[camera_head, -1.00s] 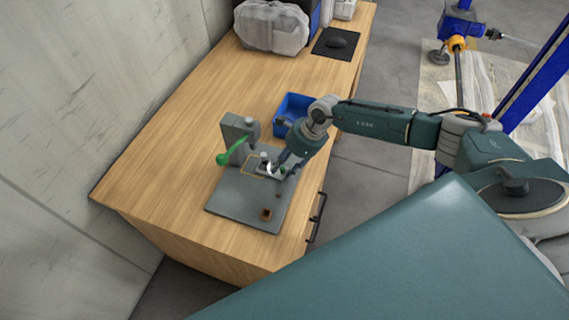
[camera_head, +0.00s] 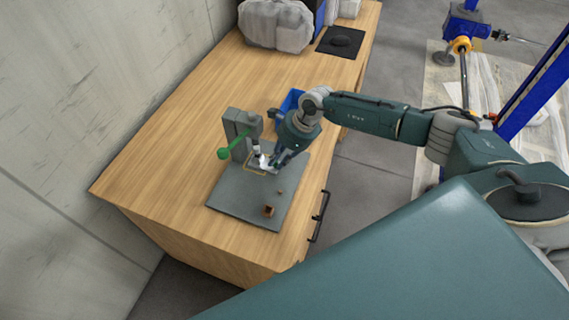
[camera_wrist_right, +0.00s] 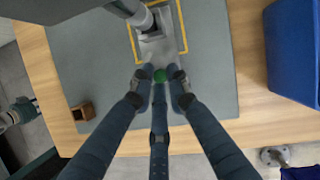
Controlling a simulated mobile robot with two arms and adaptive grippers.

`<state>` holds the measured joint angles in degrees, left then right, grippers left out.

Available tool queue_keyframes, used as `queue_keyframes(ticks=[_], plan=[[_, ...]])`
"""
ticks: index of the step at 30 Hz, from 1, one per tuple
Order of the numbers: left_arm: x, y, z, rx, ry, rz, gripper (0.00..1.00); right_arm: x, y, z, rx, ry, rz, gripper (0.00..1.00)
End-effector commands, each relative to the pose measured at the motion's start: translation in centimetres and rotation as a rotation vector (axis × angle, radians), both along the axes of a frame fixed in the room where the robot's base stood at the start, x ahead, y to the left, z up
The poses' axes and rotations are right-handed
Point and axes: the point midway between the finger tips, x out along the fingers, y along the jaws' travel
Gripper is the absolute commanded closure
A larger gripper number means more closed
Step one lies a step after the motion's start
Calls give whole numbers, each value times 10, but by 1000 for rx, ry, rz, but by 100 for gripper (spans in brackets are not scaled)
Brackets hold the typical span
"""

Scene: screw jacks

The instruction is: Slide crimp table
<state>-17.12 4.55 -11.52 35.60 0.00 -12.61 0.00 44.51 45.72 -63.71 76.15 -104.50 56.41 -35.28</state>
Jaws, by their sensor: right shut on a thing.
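The crimp table (camera_wrist_right: 172,24) is a grey metal slide under the press, within a yellow outline on the grey base plate. A small green knob (camera_wrist_right: 160,77) is at its near end. My right gripper (camera_wrist_right: 161,75) has its fingers closed around this knob. In the head view my right gripper (camera_head: 272,163) is low over the plate, beside the press. The grey press (camera_head: 238,128) stands upright with a green-handled lever (camera_head: 224,153) pointing left. The press's lower end hides part of the slide. My left gripper is not in view.
The grey base plate (camera_head: 237,197) lies on the wooden bench (camera_head: 166,168). A small brown open block (camera_head: 268,211) sits on the plate's near part. The left bench surface is clear.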

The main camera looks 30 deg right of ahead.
Motion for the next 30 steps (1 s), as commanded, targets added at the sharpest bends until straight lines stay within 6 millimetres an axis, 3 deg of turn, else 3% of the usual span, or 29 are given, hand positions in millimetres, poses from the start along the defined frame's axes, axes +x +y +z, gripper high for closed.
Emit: queue_keyframes(ticks=[5, 6, 8, 25, 30], plan=[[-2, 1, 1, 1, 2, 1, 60, 7, 5, 6, 11, -21, 1, 100], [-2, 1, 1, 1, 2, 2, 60, 7, 5, 6, 11, -22, 0, 79], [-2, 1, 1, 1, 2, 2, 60, 7, 5, 7, 12, -22, 0, 68], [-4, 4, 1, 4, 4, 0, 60, 3, 3, 4, 7, -12, 2, 68], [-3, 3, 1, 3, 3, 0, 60, 1, -3, 19, 6, -15, 2, 68]])
